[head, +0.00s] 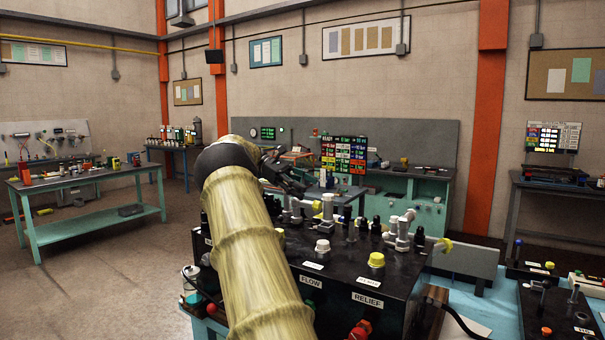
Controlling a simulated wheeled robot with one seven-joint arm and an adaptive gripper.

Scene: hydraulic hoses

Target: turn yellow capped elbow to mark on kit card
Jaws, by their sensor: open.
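A black manifold block (340,268) carries several pale fittings on top. At its right end, a pale elbow (402,232) stands up, with a yellow cap (443,245) to its right. Another pale fitting (297,208) near the middle has a yellow cap (317,206) beside it. I cannot tell which is the task's elbow. My gripper (286,181) is dark, open and small in view, above and behind the block's left part, apart from the right elbow. My arm hides the block's left side. No kit card can be read with certainty.
FLOW and RELIEF labels, a white knob (322,247) and a yellow knob (376,260) are on the block. Dark units (556,318) stand at the right.

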